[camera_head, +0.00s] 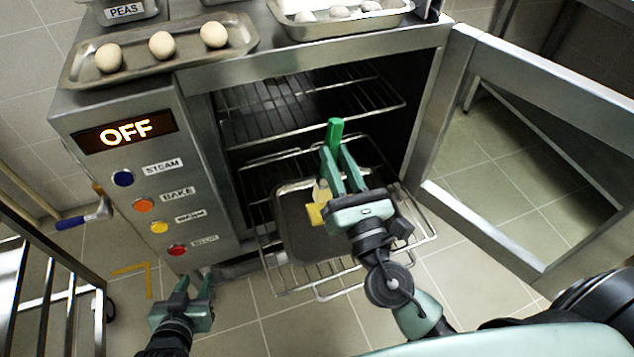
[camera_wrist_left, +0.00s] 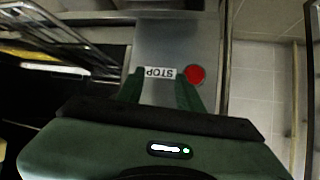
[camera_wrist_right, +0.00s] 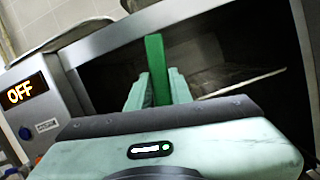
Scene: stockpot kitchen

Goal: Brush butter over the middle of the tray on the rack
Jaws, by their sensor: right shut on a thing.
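My right gripper (camera_head: 338,160) is shut on a brush with a green handle (camera_head: 335,133), above the pulled-out rack. The green handle (camera_wrist_right: 156,68) also stands between the fingers in the right wrist view. A pale part and a yellow end (camera_head: 316,213) show below the gripper, over the dark tray (camera_head: 292,238). I cannot tell whether the yellow end touches the tray. The tray lies on the wire rack (camera_head: 330,290) in front of the oven; my right arm hides its right part. My left gripper (camera_head: 190,285) is open and empty, low by the oven's front; its fingers (camera_wrist_left: 160,88) are apart.
The oven door (camera_head: 440,190) stands open to the right. The control panel shows OFF (camera_head: 125,130). A tray with eggs (camera_head: 240,40) and a second tray (camera_head: 400,22) sit on top. A metal cart (camera_head: 70,280) stands at the left. An upper rack (camera_head: 300,118) is inside.

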